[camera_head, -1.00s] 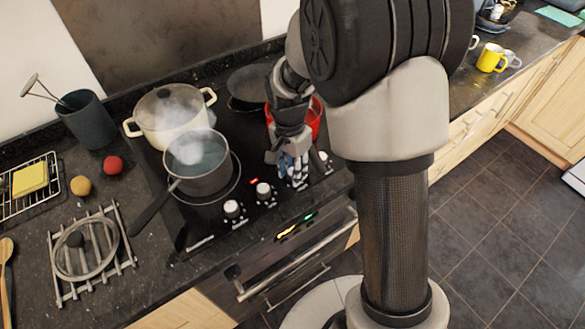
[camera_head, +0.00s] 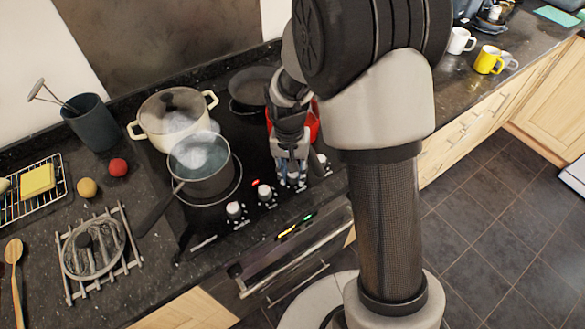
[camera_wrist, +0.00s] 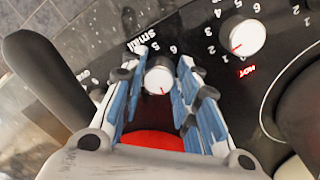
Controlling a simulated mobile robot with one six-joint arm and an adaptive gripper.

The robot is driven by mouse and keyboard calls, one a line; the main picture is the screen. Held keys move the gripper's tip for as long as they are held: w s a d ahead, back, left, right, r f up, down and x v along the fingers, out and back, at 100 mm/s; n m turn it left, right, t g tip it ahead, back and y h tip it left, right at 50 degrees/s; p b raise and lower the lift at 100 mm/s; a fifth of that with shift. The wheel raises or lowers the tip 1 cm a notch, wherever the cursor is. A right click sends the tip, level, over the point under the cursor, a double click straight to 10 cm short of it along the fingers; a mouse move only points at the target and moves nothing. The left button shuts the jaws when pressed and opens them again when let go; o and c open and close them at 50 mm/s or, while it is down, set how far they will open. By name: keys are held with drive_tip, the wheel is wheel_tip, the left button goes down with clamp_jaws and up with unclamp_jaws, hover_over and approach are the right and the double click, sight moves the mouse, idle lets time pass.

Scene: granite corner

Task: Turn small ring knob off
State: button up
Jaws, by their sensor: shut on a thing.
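The small ring knob (camera_wrist: 158,79) is a white round knob with a red pointer line. In the wrist view it sits between the blue-padded fingers, beside the printed word "small" and dial numbers. My gripper (camera_wrist: 162,70) is shut on it, one finger on each side. In the head view my gripper (camera_head: 291,183) reaches down to the front strip of the black hob (camera_head: 221,226) and hides this knob. The red pointer slants toward the lower right in the wrist view.
Neighbouring white knobs (camera_head: 264,192) (camera_head: 235,210) line the hob front; a red HOT light (camera_wrist: 246,71) glows. A red pot (camera_head: 312,122) stands close behind my gripper. A steaming saucepan (camera_head: 201,180) and cream pot (camera_head: 148,128) stand left. The oven handle (camera_head: 285,270) runs below.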

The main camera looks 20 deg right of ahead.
drive_tip(key=shift+n+p, duration=0.3)
drive_tip(key=shift+n, duration=0.6)
drive_tip(key=o, duration=0.8)
drive_tip(key=shift+c, duration=0.2)
